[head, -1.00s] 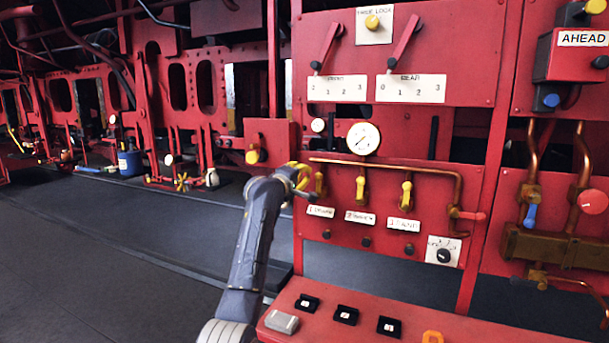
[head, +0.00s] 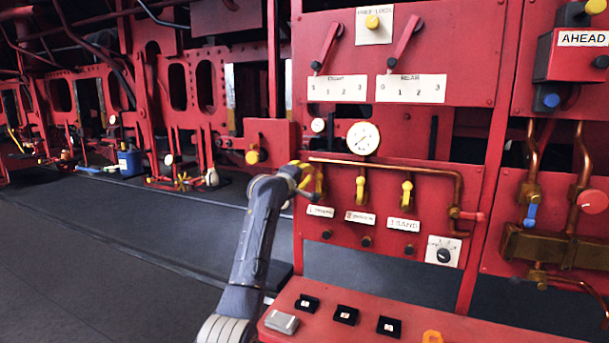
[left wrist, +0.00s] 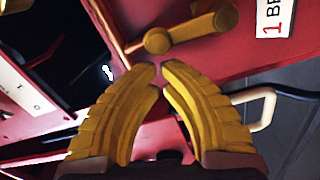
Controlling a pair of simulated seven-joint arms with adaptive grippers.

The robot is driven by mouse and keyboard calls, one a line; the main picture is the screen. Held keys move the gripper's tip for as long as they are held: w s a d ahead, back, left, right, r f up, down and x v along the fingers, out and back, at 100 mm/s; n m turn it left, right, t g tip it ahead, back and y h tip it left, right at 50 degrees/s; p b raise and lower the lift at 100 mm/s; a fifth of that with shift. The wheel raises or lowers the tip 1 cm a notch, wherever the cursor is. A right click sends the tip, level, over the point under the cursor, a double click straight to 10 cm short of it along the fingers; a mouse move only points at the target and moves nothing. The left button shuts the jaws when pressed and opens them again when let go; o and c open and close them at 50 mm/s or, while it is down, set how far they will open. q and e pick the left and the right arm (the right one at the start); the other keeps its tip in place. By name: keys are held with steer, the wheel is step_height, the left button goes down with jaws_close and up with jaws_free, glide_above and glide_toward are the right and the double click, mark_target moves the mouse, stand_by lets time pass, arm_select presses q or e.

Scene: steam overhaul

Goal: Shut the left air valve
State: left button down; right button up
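The left air valve (head: 319,184) is the leftmost of three yellow valve handles on the red panel. Its handle hangs down in the head view, partly beside my fingers. In the left wrist view its brass-yellow handle (left wrist: 200,27) with a rounded end lies just beyond the fingertips. My left gripper (head: 307,178) is at the left side of this valve. In the left wrist view the fingertips of the left gripper (left wrist: 159,66) nearly meet, with nothing visible between them. Whether a finger touches the handle cannot be told. My right gripper is not in view.
The middle valve (head: 361,188) and right valve (head: 406,195) hang to the right below a copper pipe (head: 400,167). A round gauge (head: 363,138) sits above. A red ledge (head: 400,320) with black switches juts out below. The floor at left is clear.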

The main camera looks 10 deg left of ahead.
arm_select(q)
steer(key=shift+s+d+r+m, duration=0.1)
steer(key=shift+d+r+m, duration=0.15)
steer(key=shift+d+m, duration=0.45)
